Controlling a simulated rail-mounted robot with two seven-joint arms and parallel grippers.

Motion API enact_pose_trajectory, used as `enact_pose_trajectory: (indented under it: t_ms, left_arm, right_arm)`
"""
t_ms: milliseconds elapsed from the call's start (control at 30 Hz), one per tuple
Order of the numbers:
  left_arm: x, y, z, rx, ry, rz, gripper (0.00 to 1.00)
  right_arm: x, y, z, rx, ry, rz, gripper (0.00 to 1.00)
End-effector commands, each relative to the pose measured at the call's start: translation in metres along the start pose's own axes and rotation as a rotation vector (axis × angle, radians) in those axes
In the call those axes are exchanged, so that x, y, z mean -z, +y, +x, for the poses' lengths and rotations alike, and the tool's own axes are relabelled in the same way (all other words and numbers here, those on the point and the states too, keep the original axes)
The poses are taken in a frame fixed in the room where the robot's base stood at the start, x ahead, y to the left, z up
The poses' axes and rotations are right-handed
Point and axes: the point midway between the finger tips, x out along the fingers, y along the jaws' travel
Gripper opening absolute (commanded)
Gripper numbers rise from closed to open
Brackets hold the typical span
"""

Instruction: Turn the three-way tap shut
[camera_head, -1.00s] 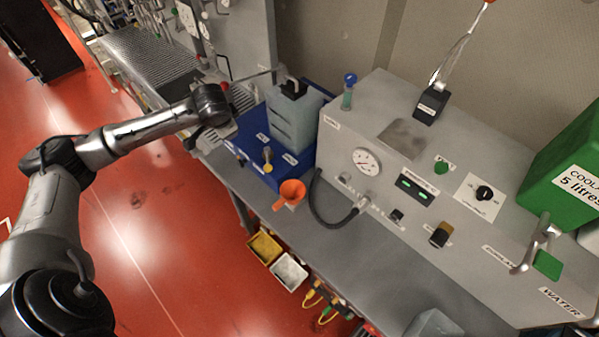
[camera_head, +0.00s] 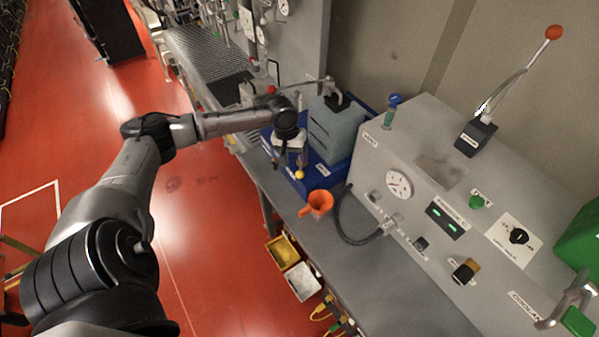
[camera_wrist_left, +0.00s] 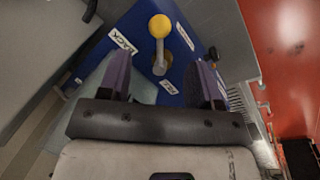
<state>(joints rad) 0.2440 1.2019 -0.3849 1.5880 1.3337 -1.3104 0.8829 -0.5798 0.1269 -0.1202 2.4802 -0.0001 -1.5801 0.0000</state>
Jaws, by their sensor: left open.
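The three-way tap appears as a short grey lever with a yellow knob (camera_head: 299,174) on the blue base unit (camera_head: 319,180). In the left wrist view the yellow knob (camera_wrist_left: 160,26) is at the top, and its lever points down the picture towards a white label. Other white labels, one reading BACK, lie around it. My left gripper (camera_head: 292,157) is above the blue unit, close to the knob. In the wrist view its two purple-grey fingers (camera_wrist_left: 163,68) are apart, with the lever between their lines and nothing held. My right gripper is not in view.
A grey-blue tank (camera_head: 336,132) stands on the blue unit behind my gripper. An orange funnel (camera_head: 318,203) is at the bench's front edge. The grey console (camera_head: 445,165) with gauge and knobs stands to the right. Yellow and white bins (camera_head: 301,282) sit below the bench.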

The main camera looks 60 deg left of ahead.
Motion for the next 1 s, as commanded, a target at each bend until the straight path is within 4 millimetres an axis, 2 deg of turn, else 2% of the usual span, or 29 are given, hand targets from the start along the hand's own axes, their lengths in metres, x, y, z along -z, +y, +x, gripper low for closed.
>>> enact_pose_trajectory:
  t_ms: [200,433,700,1000]
  left_arm:
    - [0.000,0.001,0.041,-0.001,-0.001,0.000,0.58]
    - [0.000,0.000,0.072,0.000,-0.001,0.001,0.58]
    - [0.000,0.000,0.087,0.001,0.001,0.003,0.58]
    - [0.000,0.000,0.088,0.002,0.001,0.003,0.58]
  right_arm:
    - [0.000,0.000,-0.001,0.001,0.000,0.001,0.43]
    - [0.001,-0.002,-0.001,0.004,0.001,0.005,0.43]
    - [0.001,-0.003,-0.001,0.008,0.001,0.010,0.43]
    - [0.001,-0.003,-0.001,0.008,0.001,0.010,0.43]
